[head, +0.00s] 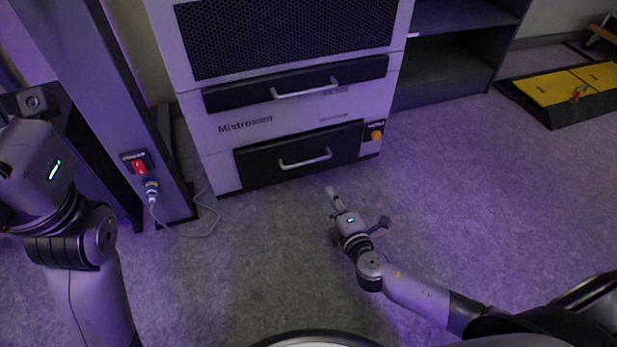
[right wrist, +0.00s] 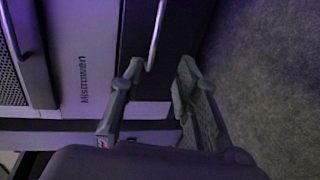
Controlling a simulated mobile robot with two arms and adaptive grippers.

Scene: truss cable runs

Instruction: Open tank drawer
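The grey machine marked Mistro has two dark drawers. The lower drawer (head: 258,168) has a silver bar handle (head: 305,160) and is closed. The upper drawer (head: 240,97), with its own handle (head: 305,88), is closed too. The small labels are too blurred to read, so I cannot tell which is the tank drawer. My right gripper (head: 350,206) is open and empty, in front of the lower drawer. In the right wrist view the lower handle (right wrist: 156,35) lies just ahead, roughly in line with the gap between the fingers (right wrist: 161,67), apparently untouched. My left arm shows; its fingers do not.
An orange knob (head: 376,135) sits on the machine's lower right. A post (head: 100,90) with a red switch (head: 139,167) and a cable (head: 200,220) stands left. Dark shelves (head: 450,70) and a yellow numbered platform (head: 548,88) are right. The carpet before the machine is clear.

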